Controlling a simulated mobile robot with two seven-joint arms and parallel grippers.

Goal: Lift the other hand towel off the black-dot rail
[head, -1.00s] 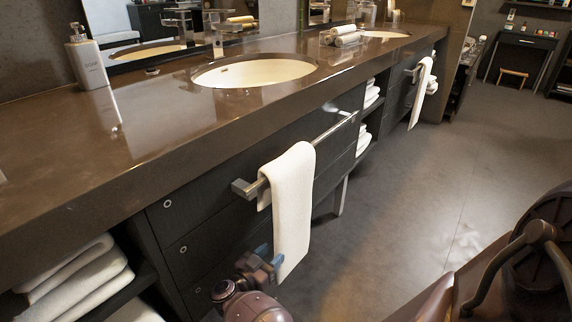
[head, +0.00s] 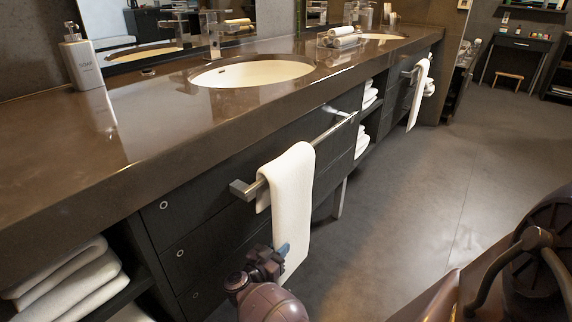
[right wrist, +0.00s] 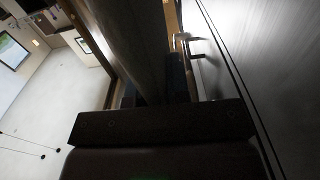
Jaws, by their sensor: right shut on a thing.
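A white hand towel (head: 291,190) hangs folded over the near metal rail (head: 330,130), close to its left end bracket. My right gripper (head: 280,252) is at the lower left edge of the towel's hanging part, shut on it. In the right wrist view, the dark fingers (right wrist: 155,95) close around a broad greyish strip that looks like the towel (right wrist: 142,45). Another white towel (head: 420,88) hangs on the far rail (head: 408,73). I cannot make out a black dot on either rail. My left gripper is not in view.
Dark drawers (head: 195,240) stand right behind the near rail, under the brown counter (head: 140,150). A soap bottle (head: 82,62) and rolled towels (head: 343,38) stand on the counter. Folded towels (head: 70,280) fill the shelf at lower left. The floor (head: 410,200) to the right is clear.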

